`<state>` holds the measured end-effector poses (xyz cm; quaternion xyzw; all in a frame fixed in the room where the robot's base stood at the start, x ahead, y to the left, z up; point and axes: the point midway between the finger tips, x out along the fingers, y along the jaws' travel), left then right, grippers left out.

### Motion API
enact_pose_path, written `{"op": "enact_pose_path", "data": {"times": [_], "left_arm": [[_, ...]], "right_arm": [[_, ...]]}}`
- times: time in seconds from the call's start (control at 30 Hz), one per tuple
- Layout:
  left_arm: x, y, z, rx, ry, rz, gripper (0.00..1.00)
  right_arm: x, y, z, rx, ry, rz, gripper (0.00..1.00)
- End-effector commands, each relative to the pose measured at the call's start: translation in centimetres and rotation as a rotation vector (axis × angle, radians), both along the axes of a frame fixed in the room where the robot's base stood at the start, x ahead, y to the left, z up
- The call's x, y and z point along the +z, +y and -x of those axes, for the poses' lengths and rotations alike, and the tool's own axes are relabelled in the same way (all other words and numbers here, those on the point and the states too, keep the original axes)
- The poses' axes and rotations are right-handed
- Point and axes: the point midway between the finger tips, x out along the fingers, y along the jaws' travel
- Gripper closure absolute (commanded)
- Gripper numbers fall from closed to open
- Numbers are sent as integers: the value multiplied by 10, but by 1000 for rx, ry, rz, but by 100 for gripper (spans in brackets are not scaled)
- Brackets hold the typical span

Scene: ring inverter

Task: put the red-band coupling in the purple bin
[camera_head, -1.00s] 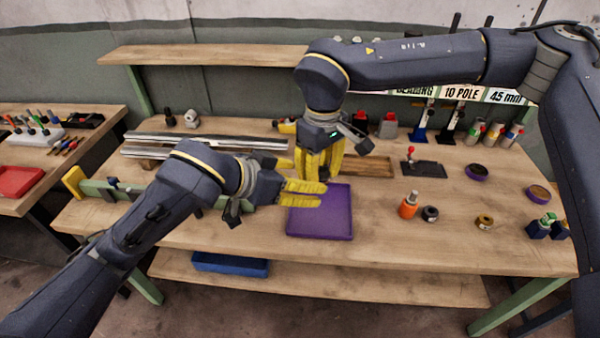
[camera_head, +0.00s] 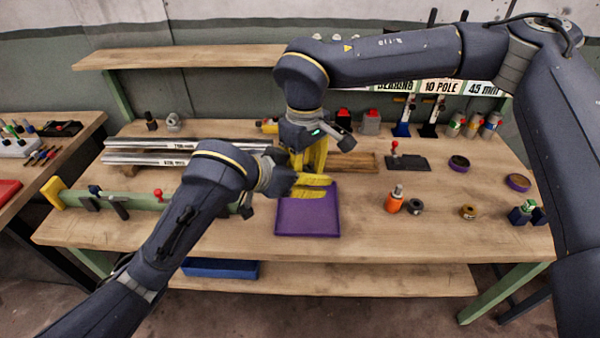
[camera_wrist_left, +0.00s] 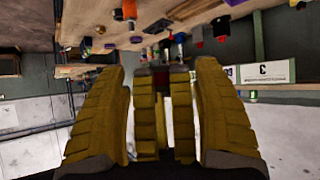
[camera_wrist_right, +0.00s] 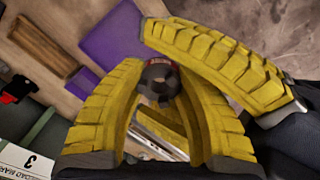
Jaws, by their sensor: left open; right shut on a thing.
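The red-band coupling (camera_wrist_right: 160,80), dark with a red band, is between the fingers of my right gripper (camera_wrist_right: 155,72). In the head view my right gripper (camera_head: 312,158) points down behind the purple bin's far edge, and yellow fingers hide the coupling. My left gripper (camera_head: 318,187) is open, with its fingers over the far part of the purple bin (camera_head: 308,218) and close to the right gripper. In the left wrist view a small red patch (camera_wrist_left: 163,76) shows between the inner yellow fingers. The visible part of the bin is empty.
An orange bottle-like part (camera_head: 394,200) and a dark ring (camera_head: 416,206) stand right of the bin. Metal rails (camera_head: 150,158) lie left of the grippers. A wooden tray (camera_head: 352,162) lies behind.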

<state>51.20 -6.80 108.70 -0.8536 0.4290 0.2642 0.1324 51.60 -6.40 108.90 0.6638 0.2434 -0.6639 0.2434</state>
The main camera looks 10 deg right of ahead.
Motion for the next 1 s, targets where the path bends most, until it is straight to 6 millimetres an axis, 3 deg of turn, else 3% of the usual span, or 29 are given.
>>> {"op": "enact_pose_path", "data": {"times": [0.37,0.9,1.0], "left_arm": [[-2,-2,-1,0,0,0,33],[-1,-3,0,-4,2,2,96],[-1,-4,1,-6,2,3,100]], "right_arm": [[0,0,0,0,-1,-1,100],[1,1,-1,1,-4,-2,100],[1,1,-1,2,-5,-3,100]]}}
